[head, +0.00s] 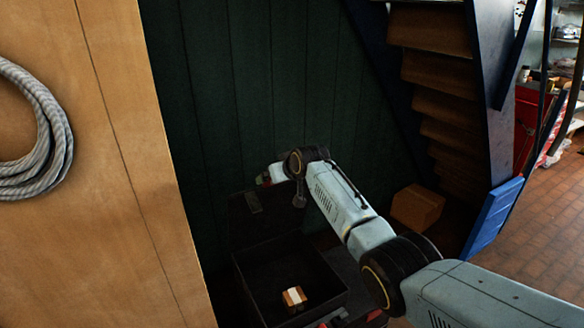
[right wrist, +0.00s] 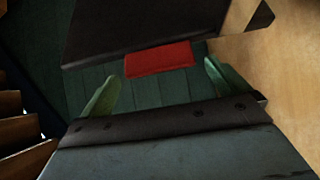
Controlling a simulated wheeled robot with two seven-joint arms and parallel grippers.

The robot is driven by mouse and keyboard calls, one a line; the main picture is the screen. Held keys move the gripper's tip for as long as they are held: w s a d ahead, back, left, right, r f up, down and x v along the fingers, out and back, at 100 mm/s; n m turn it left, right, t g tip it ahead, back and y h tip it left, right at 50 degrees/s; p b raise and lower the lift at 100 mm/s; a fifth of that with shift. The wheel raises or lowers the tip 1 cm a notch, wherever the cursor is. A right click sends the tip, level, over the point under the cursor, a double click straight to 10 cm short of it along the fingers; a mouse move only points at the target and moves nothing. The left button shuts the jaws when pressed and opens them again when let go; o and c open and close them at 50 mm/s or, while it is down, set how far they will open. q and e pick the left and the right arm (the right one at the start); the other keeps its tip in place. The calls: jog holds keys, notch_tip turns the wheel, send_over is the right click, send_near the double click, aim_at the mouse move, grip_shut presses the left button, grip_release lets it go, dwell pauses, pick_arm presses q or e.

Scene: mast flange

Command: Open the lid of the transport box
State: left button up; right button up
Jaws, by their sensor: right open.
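The transport box (head: 318,303) is a dark, open-topped box on the floor side of the wooden panel. Its dark lid (head: 262,222) stands raised at the back, clear of the opening. In the right wrist view the dark lid (right wrist: 130,30) has a red handle (right wrist: 160,60) on its edge. My right gripper (head: 272,174) is at the top of the lid. Its green fingers (right wrist: 160,72) are apart, one on each side of the handle, with gaps visible between them and it. My left gripper is not in view.
A small brown and white package (head: 293,296) lies inside the box. A wooden panel with a coiled rope (head: 45,130) stands close on the left. A dark green wall is behind. A cardboard box (head: 417,207) and stairs (head: 440,90) are at the right.

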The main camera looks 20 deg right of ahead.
jog(key=v, duration=1.2)
jog(key=shift+s+r+p, duration=0.15)
jog(key=shift+r+p, duration=0.1)
jog(key=shift+p, duration=0.05)
jog(key=s+d+f+g+h+b, duration=0.1)
jog(key=s+f+b, duration=0.1)
jog(key=f, duration=1.1)
jog(key=s+f+g+b, duration=0.1)
jog(key=s+f, duration=0.2)
jog(key=f, duration=0.9)
jog(key=s+d+f+g+b, duration=0.1)
jog(key=s+f, duration=0.5)
jog(key=f, duration=0.5)
jog(key=s+d+f+g+b, duration=0.1)
jog(key=s+f+g+b, duration=0.1)
jog(key=s+f, duration=0.7)
jog(key=s+f+g+b, duration=0.1)
jog(key=s+f, duration=0.7)
jog(key=s, duration=0.5)
jog(key=s+f+g+b, duration=0.1)
jog(key=s+f+b, duration=0.1)
jog(key=s+f, duration=0.7)
jog(key=s+f+g+h+b, duration=0.1)
jog(key=s+f, duration=0.8)
jog(key=s, duration=1)
jog(key=shift+s+d+f+g+b, duration=0.2)
jog(key=shift+d+g+b, duration=0.15)
jog(key=shift+g, duration=0.25)
jog(key=shift+w, duration=0.1)
